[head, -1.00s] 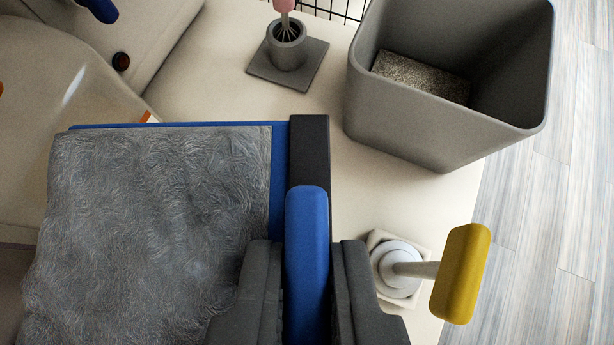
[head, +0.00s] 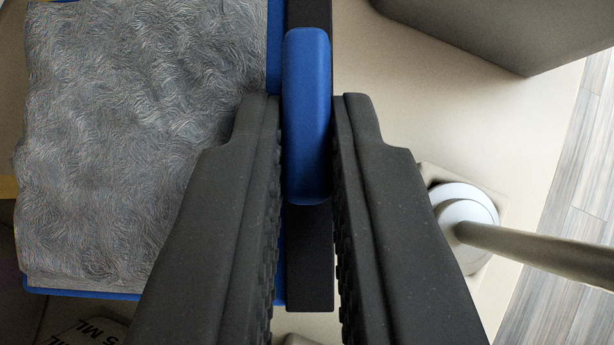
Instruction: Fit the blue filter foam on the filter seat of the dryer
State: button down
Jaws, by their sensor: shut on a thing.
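The blue filter foam (head: 274,50) is a flat panel. A thick layer of grey fur or lint (head: 140,140) covers most of its face, so blue shows only along its edges. A black strip (head: 309,255) runs down its right side, with a rounded blue grip (head: 307,60) standing on it. My gripper (head: 308,105) is shut on this blue grip, one black finger on each side. The fingers hide part of the panel's lower right. I cannot make out the dryer or its filter seat in the current view.
A grey bin (head: 500,30) stands at the upper right. A white round base with a beige stem (head: 465,215) stands right of my gripper, the stem reaching right. A label with "ML" (head: 90,332) shows at lower left. Pale tabletop (head: 400,70) lies clear between panel and bin.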

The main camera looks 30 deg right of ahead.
aim_at(306, 261)
notch_tip(306, 261, down, 7)
jog(key=shift+f+b, duration=0.2)
jog(key=shift+b, duration=0.8)
jog(key=c, duration=1.5)
grip_release()
jog(key=shift+r, duration=0.15)
jog(key=shift+s+a+r, duration=0.25)
jog(key=shift+s+r, duration=0.05)
jog(key=shift+r, duration=0.15)
jog(key=p+v, duration=0.1)
jog(key=v, duration=0.9)
jog(key=shift+s+r, duration=0.2)
jog(key=shift+r, duration=0.05)
jog(key=shift+a, duration=0.15)
